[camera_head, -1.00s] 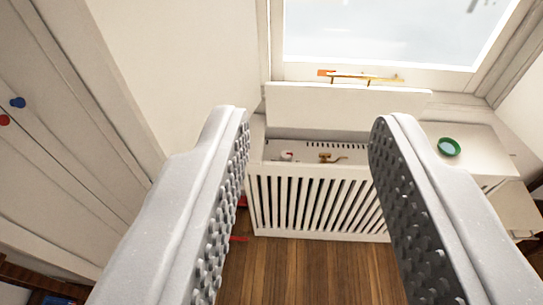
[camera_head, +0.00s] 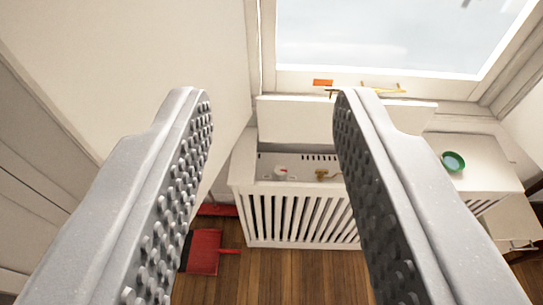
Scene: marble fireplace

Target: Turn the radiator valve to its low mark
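A white slatted radiator cover (camera_head: 292,217) stands under the window, with its lid (camera_head: 300,120) raised. Inside the open top, a small white knob with a red mark (camera_head: 281,173) sits at the left; it looks like the valve, but its setting is too small to read. A small brass fitting (camera_head: 325,175) lies to its right, partly behind my right finger. My gripper (camera_head: 272,100) is open and empty. Its two studded fingers frame the cover from well in front, apart from the knob.
A green bowl (camera_head: 453,161) sits on the white surface at the right. A red dustpan (camera_head: 203,252) lies on the wooden floor (camera_head: 290,277) left of the cover. A brass window handle (camera_head: 384,88) and an orange tag (camera_head: 322,82) are on the window frame above the lid.

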